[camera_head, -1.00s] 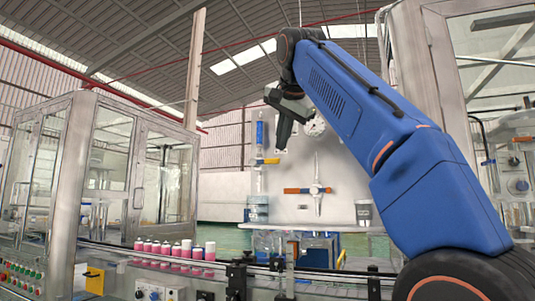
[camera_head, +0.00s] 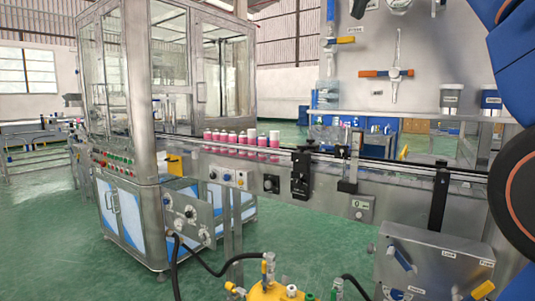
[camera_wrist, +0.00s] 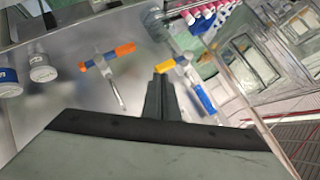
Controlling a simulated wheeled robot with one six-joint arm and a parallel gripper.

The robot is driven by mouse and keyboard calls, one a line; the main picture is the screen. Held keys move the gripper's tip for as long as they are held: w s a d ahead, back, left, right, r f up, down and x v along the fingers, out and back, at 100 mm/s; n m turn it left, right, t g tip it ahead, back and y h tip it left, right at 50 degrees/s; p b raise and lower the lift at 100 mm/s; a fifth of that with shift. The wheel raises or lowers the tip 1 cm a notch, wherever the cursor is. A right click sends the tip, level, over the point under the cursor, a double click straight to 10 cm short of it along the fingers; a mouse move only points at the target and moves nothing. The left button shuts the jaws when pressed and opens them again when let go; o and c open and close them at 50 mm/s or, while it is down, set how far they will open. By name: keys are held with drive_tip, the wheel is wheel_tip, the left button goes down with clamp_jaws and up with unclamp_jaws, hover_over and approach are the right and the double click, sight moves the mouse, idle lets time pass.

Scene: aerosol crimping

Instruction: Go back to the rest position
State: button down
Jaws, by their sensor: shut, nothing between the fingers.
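My gripper (camera_wrist: 162,92) shows in the wrist view as a dark narrow shape at the middle, with its fingers together and nothing between them. It is in the air, apart from the panel behind it. The head view does not show my gripper; only part of my blue arm shows at the right edge. Several pink cans with white tops (camera_head: 240,138) stand in a row on the conveyor (camera_head: 390,166). The cans also show at the top of the wrist view (camera_wrist: 208,14).
A glass-walled machine cabinet (camera_head: 125,130) stands left. A grey panel with orange-handled (camera_head: 387,73) and yellow-handled (camera_head: 338,41) valves stands behind the conveyor. A control box (camera_head: 430,265) and a yellow vessel (camera_head: 278,291) are in front. Green floor (camera_head: 130,285) is clear at lower left.

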drive_tip(key=s+f+n+g, duration=0.2)
drive_tip(key=s+f, duration=0.6)
drive_tip(key=f, duration=1.5)
drive_tip(key=s+d+f+n+g+y, duration=0.1)
drive_tip(key=s+f+n, duration=0.4)
drive_tip(key=f, duration=1.8)
drive_tip(key=s+d+f+n+g, duration=0.1)
drive_tip(key=s+f+n+g, duration=0.2)
drive_tip(key=s+f, duration=0.8)
wheel_tip(320, 180, down, 13)
drive_tip(key=shift+s+d+r+n+y, duration=0.2)
drive_tip(key=shift+s+d+n+y, duration=0.05)
drive_tip(key=shift+s+n+y, duration=0.15)
